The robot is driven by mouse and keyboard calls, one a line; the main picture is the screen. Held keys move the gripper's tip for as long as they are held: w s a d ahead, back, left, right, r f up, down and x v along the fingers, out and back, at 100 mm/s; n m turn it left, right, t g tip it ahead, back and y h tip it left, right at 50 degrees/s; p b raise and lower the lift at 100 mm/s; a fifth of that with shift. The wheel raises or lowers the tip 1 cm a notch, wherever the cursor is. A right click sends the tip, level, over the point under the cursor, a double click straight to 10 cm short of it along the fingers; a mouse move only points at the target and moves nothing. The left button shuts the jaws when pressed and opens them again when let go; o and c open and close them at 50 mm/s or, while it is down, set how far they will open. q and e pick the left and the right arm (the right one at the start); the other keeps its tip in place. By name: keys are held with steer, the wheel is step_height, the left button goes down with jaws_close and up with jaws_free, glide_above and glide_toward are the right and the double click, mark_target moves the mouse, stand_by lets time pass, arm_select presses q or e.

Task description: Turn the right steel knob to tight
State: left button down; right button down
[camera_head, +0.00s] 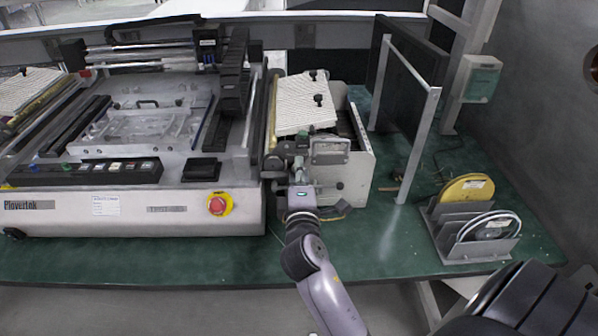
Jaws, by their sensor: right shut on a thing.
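My right gripper (297,163) is at the front right corner of the large machine (240,205), where a small side unit (345,180) joins it. Its arm reaches up to it from the bottom of the picture. The fingers are shut on the right steel knob, which the gripper and wrist mostly hide. I cannot make out how far the knob is turned. My left gripper is not in view.
A red emergency button (217,204) sits on the machine's front, left of my gripper. A ribbed white plate (303,103) with black knobs is behind the gripper. A metal frame (421,140) and a reel rack (470,235) stand to the right. The green bench front is clear.

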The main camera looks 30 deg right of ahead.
steer(key=shift+f, duration=0.1)
steer(key=c, duration=1.4)
jaws_free()
steer(key=shift+c, duration=0.2)
